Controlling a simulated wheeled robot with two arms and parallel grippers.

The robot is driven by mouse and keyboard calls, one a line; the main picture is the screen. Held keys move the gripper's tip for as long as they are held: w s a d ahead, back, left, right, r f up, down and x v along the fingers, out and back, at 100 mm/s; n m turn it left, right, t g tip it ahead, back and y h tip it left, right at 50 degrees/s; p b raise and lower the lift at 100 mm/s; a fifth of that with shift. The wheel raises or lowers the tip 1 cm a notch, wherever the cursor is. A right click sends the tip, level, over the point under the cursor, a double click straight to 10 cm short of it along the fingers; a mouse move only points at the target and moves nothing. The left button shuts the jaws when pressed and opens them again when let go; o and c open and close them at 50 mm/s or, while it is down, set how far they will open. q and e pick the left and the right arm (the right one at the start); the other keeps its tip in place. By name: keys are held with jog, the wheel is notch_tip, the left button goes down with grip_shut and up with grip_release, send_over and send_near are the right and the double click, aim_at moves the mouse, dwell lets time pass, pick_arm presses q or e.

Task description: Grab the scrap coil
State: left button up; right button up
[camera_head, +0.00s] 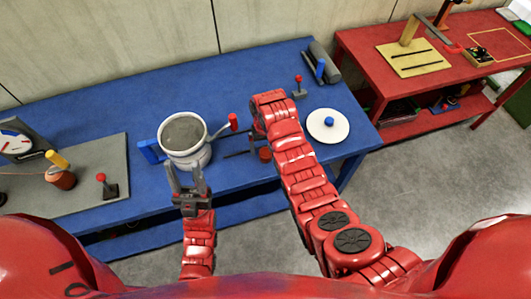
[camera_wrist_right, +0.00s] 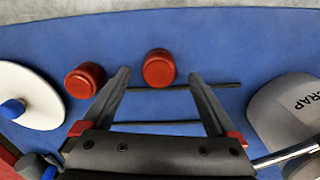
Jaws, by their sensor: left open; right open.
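Two copper-red coils lie on the blue table in the right wrist view. One coil (camera_wrist_right: 159,69) is between and just beyond the fingertips; the other coil (camera_wrist_right: 85,80) is outside the left finger. I cannot tell which one is the scrap coil. My right gripper (camera_wrist_right: 160,80) is open and empty above the table; my forearm hides it in the head view, where one coil (camera_head: 265,154) shows beside the arm. A pale round bin (camera_head: 183,140) stands left of it; its "SCRAP" lettering shows in the wrist view (camera_wrist_right: 290,105). My left gripper (camera_head: 184,172) is open at the bin's near side.
A white disc (camera_head: 328,126) with a blue knob lies right of my right arm. Thin dark bars (camera_wrist_right: 160,122) cross the table under my right gripper. A grey panel (camera_head: 110,170) with a dial and levers is at left. A red table (camera_head: 440,85) stands at back right.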

aim_at(266, 151)
jog(key=shift+f+p, duration=0.55)
jog(key=shift+f, duration=0.95)
grip_shut()
